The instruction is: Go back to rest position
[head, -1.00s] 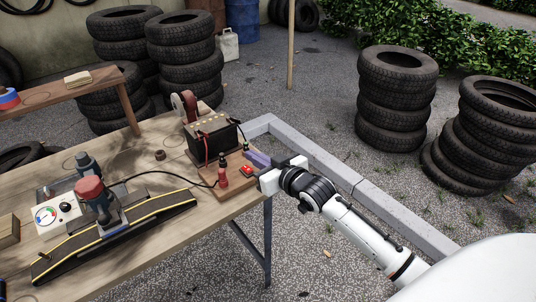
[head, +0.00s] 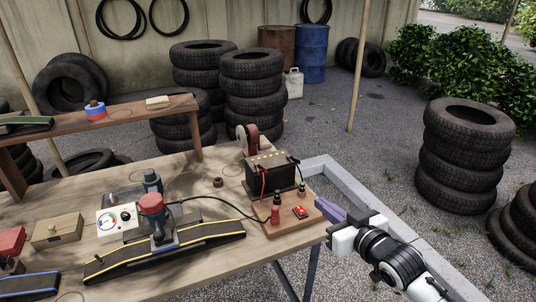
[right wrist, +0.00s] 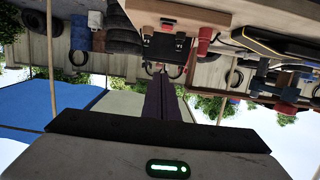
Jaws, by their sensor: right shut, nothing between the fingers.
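My right gripper (head: 328,208) is at the right edge of the wooden workbench (head: 215,268), just right of the battery board. Its purple fingers are together and empty; they also show in the right wrist view (right wrist: 158,92). A black battery (head: 268,173) with red and black leads stands on a wooden board (head: 272,231) with a red rocker switch (head: 300,212) and a red terminal post (head: 276,214). My left gripper is not in view.
On the bench are a compressor-like unit with a red cap (head: 152,207), a gauge box (head: 118,220), and a black ramp with yellow edges (head: 205,237). A grey metal rail (head: 400,232) runs right of the bench. Tyre stacks (head: 465,155) stand on the gravel.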

